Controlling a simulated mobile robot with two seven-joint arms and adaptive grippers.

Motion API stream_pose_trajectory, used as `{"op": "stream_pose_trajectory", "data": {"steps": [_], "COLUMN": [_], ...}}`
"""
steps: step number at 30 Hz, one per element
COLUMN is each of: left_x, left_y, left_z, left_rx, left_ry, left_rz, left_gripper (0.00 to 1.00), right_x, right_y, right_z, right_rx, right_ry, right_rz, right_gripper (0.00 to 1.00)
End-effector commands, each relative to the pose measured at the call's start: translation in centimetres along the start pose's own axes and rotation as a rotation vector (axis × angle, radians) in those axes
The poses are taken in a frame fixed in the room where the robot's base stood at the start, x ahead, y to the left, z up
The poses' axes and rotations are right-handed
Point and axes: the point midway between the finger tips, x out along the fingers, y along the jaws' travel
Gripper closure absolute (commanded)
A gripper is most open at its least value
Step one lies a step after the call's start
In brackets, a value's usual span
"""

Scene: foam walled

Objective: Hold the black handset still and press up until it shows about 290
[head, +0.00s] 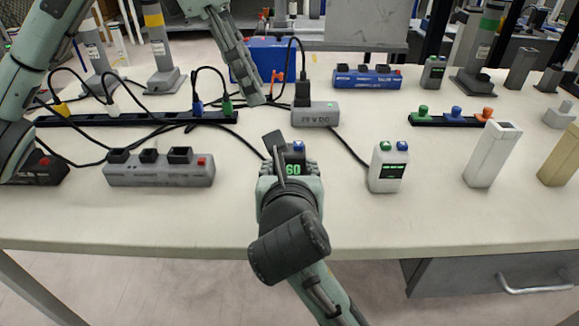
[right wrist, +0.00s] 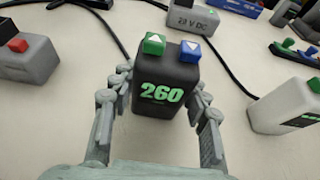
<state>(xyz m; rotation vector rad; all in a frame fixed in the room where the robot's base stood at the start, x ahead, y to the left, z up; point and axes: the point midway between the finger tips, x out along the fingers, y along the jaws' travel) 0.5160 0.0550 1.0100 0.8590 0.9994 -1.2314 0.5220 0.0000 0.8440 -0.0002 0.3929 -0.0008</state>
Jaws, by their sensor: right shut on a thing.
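The black handset (right wrist: 163,85) stands upright on the table, and its green display reads 260 in the right wrist view. On its top are a green button (right wrist: 153,44) with an upward-looking triangle and a blue button (right wrist: 191,48) with a white triangle. In the head view the handset (head: 293,169) is partly hidden, with the blue button (head: 298,147) showing. My right gripper (right wrist: 162,100) is shut on the handset, one finger on each side. My left gripper (head: 257,100) is empty, its fingers together, above the table behind and left of the handset.
A white handset (head: 388,168) with green and blue buttons stands to the right. A grey power strip (head: 158,174) lies to the left. A grey 28 V DC box (head: 314,115) with a plug and black cables is behind. The front table strip is clear.

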Motion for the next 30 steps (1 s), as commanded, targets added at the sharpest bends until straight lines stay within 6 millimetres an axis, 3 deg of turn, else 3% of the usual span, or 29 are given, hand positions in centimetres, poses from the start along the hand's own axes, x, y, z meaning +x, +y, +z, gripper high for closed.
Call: {"op": "stream_pose_trajectory", "data": {"steps": [1,8,30], "left_x": [0.00,0.00,0.00], "left_y": [0.00,0.00,0.00], "left_z": [0.00,0.00,0.00], "left_rx": [0.000,0.000,0.000], "left_ry": [0.000,0.000,0.000], "left_rz": [0.000,0.000,0.000], "left_gripper": [0.73,1.00,1.00], "right_x": [0.00,0.00,0.00], "right_y": [-0.01,-0.01,-0.01], "right_z": [0.00,-0.01,-0.02], "right_rx": [0.000,0.000,-0.001], "right_ry": [0.000,0.000,0.000], "right_rz": [0.000,0.000,0.000], "right_gripper": [0.87,0.87,0.87]}}
